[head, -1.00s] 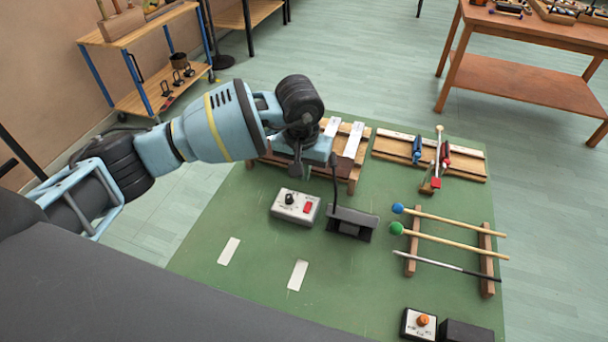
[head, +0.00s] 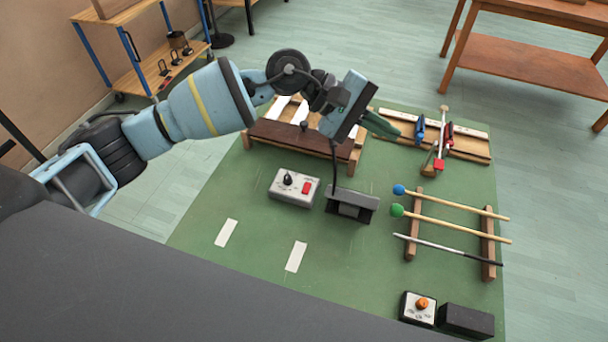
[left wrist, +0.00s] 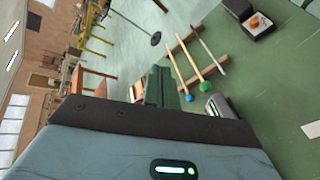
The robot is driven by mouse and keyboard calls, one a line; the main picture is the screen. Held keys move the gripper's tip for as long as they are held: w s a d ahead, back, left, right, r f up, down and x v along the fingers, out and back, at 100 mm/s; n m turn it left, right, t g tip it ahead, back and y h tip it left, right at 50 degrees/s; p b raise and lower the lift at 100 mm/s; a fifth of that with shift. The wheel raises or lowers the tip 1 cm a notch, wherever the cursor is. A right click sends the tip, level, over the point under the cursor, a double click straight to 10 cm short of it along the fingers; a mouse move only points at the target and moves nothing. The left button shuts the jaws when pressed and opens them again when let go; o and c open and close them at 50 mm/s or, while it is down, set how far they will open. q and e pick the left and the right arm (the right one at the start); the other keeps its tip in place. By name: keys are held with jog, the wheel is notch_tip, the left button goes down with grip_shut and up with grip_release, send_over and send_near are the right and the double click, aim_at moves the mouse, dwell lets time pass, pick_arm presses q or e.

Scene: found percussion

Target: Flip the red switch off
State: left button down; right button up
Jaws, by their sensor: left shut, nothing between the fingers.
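The red switch (head: 306,188) is on the top right of a small grey box (head: 283,193), beside a black knob (head: 288,179). The box stands on the green mat in the head view. My left gripper (head: 397,133) is shut and empty, pointing right, above and to the right of the box. It is well apart from the switch. Its dark green fingers (left wrist: 158,86) also show in the left wrist view, where I cannot make out the red switch. My right gripper is in neither view.
Mallets lie across a wooden rack (head: 488,247). An orange-button box (head: 418,310) is at front right. A wooden bench (head: 290,138) with white bars stands behind. The mat's left front is clear apart from white strips.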

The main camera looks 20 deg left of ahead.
pick_arm(q)
jog(key=w+a+r+n+t+h+b, duration=0.15)
jog(key=w+r+n+t+h, duration=0.45)
jog(key=r+n, duration=0.6)
jog(key=w+a+f+n+t+y, duration=0.3)
jog(key=w+a+n+t+y, duration=0.75)
jog(key=n, duration=1.15)
jog(key=a+f+n+g+y+b, duration=0.2)
jog(key=a+f+n+g+y, duration=0.4)
jog(key=f+n, duration=0.5)
jog(key=s+f+n+g, duration=0.1)
jog(key=s+f+g, duration=0.3)
jog(key=s, duration=0.3)
jog(key=s+f+n+g, duration=0.1)
jog(key=s+f+g, duration=0.3)
jog(key=s+g, duration=0.2)
jog(key=shift+s+a+n+g+h+b, duration=0.35)
jog(key=shift+s+a+h, duration=0.1)
jog(key=shift+s, duration=0.55)
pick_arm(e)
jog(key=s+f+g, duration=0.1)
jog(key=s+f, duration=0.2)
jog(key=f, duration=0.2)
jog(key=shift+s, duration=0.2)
